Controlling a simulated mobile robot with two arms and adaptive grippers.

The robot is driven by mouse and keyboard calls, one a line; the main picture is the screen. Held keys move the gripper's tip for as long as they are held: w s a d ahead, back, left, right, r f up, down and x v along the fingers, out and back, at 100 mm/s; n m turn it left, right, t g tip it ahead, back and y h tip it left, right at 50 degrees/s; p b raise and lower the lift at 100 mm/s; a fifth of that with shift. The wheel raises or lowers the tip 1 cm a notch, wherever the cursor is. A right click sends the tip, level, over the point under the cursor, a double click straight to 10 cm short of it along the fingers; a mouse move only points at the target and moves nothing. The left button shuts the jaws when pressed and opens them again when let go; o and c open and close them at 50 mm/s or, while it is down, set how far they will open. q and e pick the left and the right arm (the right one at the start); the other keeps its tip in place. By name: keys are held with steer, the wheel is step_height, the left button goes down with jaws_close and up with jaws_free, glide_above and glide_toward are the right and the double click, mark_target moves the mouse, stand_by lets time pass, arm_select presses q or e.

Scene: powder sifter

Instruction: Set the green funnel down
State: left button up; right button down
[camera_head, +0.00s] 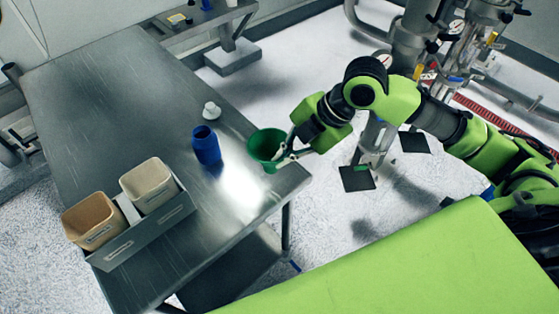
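The green funnel (265,144) is at the right corner of the metal table (100,95), with its wide mouth up. My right gripper (284,156) reaches in from the right and is shut on the funnel's right side, with a finger showing at the rim. The funnel's lower end is hard to see, so I cannot tell whether it touches the table. My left gripper is not in view.
A blue bottle (206,146) stands just left of the funnel, with a white cap-like piece (211,110) behind it. A grey holder (150,232) carries a tan bin (91,218) and a cream bin (148,183). The table's far left is clear.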

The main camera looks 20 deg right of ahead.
mark_target(270, 157)
steer(key=w+f, duration=0.2)
steer(key=f, duration=0.1)
steer(key=shift+w+d+f+p, duration=0.15)
steer(key=shift+w+f+p, duration=0.15)
steer(key=shift+w+p, duration=0.05)
steer(key=shift+w+f, duration=0.3)
steer(key=shift+f, duration=0.1)
step_height(270, 157, down, 3)
steer(key=shift+d+p, duration=0.1)
steer(key=shift+p, duration=0.8)
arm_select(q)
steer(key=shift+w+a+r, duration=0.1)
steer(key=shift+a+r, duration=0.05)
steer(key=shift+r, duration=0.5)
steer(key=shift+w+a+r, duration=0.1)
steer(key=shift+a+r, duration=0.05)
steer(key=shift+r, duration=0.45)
arm_select(e)
steer(key=shift+f, duration=0.1)
steer(key=c, duration=2.3)
jaws_free()
steer(key=shift+f, duration=0.1)
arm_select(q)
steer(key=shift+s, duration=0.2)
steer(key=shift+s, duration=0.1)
